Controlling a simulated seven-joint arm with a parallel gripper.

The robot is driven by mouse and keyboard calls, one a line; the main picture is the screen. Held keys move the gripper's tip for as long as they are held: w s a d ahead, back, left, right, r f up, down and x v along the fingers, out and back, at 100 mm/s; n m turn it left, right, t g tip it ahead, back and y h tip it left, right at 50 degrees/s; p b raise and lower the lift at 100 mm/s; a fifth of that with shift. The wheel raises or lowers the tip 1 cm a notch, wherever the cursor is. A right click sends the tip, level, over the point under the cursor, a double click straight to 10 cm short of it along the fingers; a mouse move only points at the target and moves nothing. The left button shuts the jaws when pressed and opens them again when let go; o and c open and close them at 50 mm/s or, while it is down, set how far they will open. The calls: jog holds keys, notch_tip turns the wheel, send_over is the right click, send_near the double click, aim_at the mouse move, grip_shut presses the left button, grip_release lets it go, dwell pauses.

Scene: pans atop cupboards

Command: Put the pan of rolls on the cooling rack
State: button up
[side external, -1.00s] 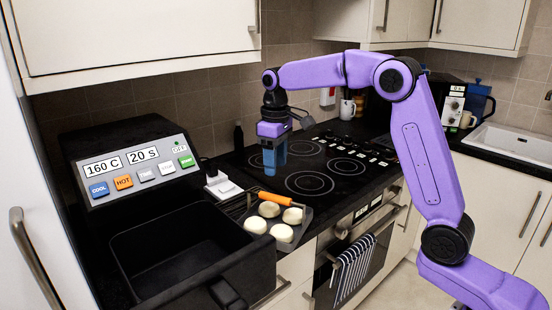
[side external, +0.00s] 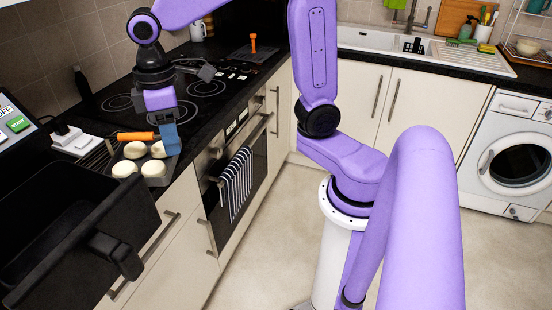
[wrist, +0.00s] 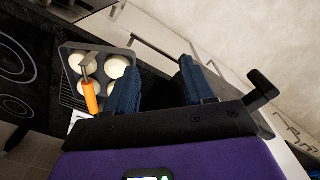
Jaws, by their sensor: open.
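My gripper (side external: 170,140) has blue fingers, open and empty, near the pan's right side. In the wrist view the gap between the fingers (wrist: 158,70) lies beside the pan; contact is unclear.
A black open drawer with a handle (side external: 115,253) juts out at the front left. The black hob (side external: 195,105) lies behind the gripper. A striped towel (side external: 237,182) hangs on the oven. An orange-handled item (side external: 253,43) stands on the far counter.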

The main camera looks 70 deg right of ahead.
jog(key=s+d+f+n, duration=0.2)
jog(key=s, duration=0.8)
jog(key=s+d+f+n, duration=0.2)
jog(key=s+d+f, duration=0.1)
jog(key=s, duration=0.6)
jog(key=shift+s+d+f, duration=0.25)
jog(key=shift+s+d, duration=0.1)
